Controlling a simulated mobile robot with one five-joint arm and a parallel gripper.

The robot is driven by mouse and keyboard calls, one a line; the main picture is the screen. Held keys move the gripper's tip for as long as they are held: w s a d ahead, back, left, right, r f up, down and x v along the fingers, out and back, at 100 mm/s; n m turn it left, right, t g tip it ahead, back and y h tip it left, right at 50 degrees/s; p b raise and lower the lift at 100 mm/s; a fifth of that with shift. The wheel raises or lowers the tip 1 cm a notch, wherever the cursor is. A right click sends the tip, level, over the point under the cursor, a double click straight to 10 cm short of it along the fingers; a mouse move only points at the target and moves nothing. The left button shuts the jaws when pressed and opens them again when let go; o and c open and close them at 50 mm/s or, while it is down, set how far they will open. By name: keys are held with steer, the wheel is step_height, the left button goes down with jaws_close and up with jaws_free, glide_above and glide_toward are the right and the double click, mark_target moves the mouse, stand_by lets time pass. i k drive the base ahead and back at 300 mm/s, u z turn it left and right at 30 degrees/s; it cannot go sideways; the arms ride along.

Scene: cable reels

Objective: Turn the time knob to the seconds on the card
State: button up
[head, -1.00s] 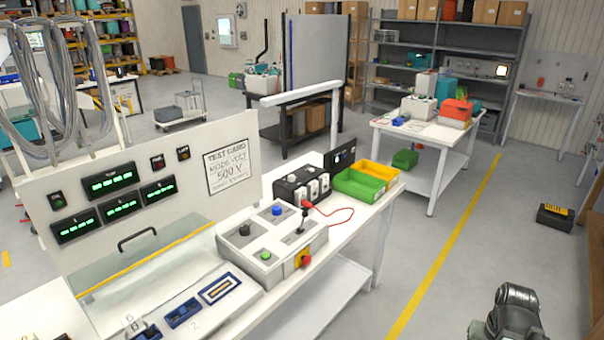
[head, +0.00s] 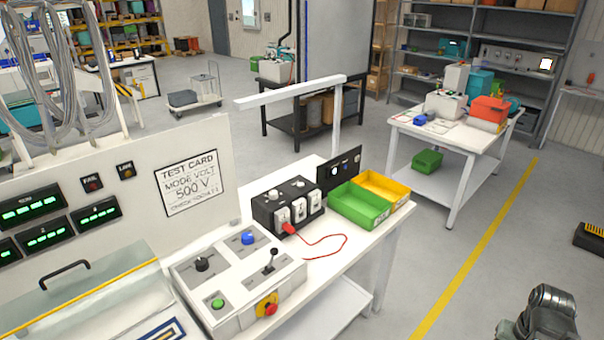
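The test card (head: 191,183) on the white upright panel reads MODE VOLT and 500 V; its small bottom line is not clearly legible. The grey control box (head: 240,280) on the bench carries a black knob (head: 202,264) at left and a blue knob (head: 248,238) at the back. Their labels are too small to read, so I cannot tell which is the time knob. A dark grey part of my arm shows at the bottom right, over the floor and well apart from the box. My gripper's fingers are not in view.
The box also has a green button (head: 218,304), a black lever (head: 269,260) and a red stop button (head: 270,309). Behind it stand a black socket unit (head: 288,205) with a red lead, and green (head: 359,204) and yellow (head: 384,187) bins.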

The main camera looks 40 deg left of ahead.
mark_target(273, 194)
steer(key=z, duration=0.05)
steer(key=i, duration=0.85)
steer(key=u, duration=1.75)
